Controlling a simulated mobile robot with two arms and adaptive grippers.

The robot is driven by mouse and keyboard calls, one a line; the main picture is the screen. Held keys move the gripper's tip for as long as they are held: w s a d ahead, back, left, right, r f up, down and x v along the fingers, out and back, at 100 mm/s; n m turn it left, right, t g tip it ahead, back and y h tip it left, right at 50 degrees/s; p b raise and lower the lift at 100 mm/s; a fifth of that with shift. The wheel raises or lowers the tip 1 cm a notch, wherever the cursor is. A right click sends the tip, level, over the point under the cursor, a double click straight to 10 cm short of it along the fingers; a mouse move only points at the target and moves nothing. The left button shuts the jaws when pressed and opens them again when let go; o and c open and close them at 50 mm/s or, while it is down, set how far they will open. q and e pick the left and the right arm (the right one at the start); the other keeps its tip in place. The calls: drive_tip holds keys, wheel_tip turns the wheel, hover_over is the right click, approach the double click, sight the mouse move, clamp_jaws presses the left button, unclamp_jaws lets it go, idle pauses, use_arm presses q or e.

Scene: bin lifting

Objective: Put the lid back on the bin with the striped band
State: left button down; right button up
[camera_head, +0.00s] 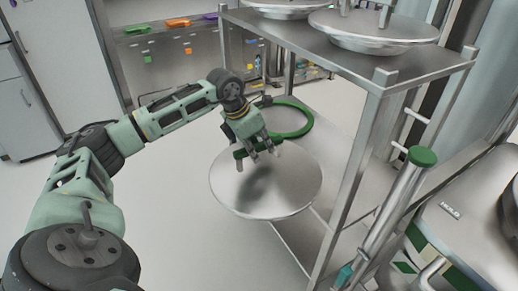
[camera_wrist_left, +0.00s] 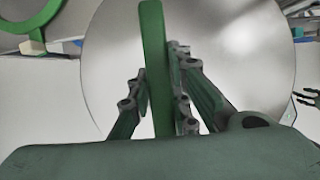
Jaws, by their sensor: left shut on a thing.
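My left gripper (camera_head: 259,153) is shut on the green bar handle (camera_wrist_left: 153,65) of a round steel lid (camera_head: 268,188). The lid hangs in the air, left of the steel rack, with its flat top facing up. In the left wrist view the handle stands between the fingers and the lid (camera_wrist_left: 105,70) fills the background. A steel bin (camera_head: 460,228) at the lower right, marked "HOLD", has green and white patches on its side that may be the striped band. Its right side is cut off by the frame. My right gripper is not in view.
A steel rack (camera_head: 362,130) stands between the lid and the bin, with other lids (camera_head: 375,28) on its top shelf. A green ring (camera_head: 308,122) lies behind the gripper. A green-capped post (camera_head: 398,195) rises by the bin. The floor (camera_head: 170,225) at left is clear.

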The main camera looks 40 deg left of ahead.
use_arm(q)
drive_tip(key=shift+w+r+p, duration=0.1)
drive_tip(key=shift+r+p, duration=1.15)
drive_tip(key=shift+r, duration=1)
